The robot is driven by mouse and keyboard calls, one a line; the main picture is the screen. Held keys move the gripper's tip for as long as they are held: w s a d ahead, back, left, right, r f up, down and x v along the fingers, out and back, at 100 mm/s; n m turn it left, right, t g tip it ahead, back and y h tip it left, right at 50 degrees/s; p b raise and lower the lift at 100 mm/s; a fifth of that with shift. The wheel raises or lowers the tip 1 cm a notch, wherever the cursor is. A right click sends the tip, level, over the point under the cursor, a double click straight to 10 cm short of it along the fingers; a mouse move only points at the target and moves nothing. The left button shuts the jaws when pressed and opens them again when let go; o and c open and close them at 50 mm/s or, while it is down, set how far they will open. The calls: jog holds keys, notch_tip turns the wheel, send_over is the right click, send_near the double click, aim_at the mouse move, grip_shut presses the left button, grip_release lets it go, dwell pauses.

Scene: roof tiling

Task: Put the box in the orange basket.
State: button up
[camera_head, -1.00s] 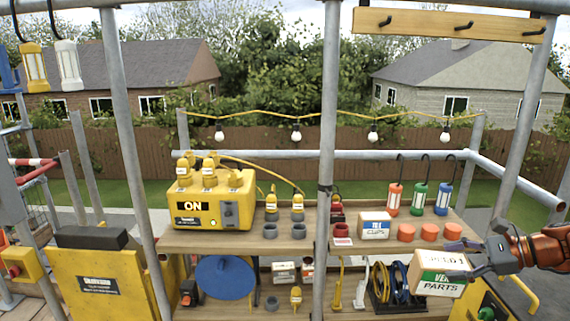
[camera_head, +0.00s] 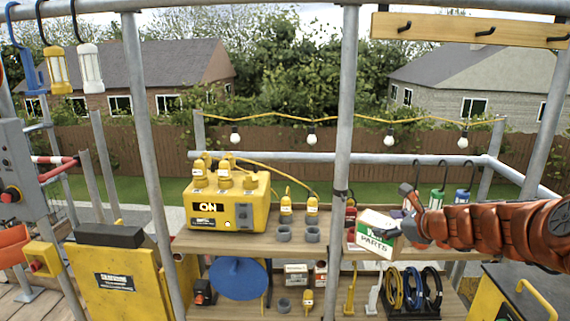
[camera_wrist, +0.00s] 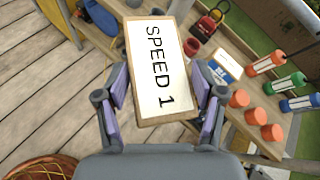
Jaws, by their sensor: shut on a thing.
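The box (camera_head: 376,238) is small, with white and green sides reading PARTS and brown edges. My gripper (camera_head: 402,228) is shut on it and holds it in front of the upper shelf. In the wrist view the box (camera_wrist: 158,66) sits tilted between the two purple-padded fingers (camera_wrist: 165,92), its white face reading SPEED 1. An orange container (camera_head: 12,243), seemingly the basket, is cut off at the left edge of the head view. Its inside is hidden.
A grey pole (camera_head: 342,150) stands just left of the box. The upper shelf (camera_head: 240,246) bears a yellow ON unit (camera_head: 228,203) and grey rings. A yellow cabinet (camera_head: 120,285) and another pole (camera_head: 150,150) stand between the box and the orange container.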

aim_at(359, 232)
jog(key=shift+m+t+h, duration=0.3)
jog(key=shift+m+h, duration=0.4)
jog(key=shift+m, duration=0.1)
jog(key=a, duration=0.2)
jog(key=a+f, duration=0.1)
jog(key=a, duration=0.2)
jog(key=s+a, duration=0.1)
jog(key=a, duration=0.2)
jog(key=shift+f, duration=0.4)
jog(key=shift+s+a+f, duration=0.3)
jog(key=shift+a, duration=0.2)
jog(key=shift+f, duration=0.1)
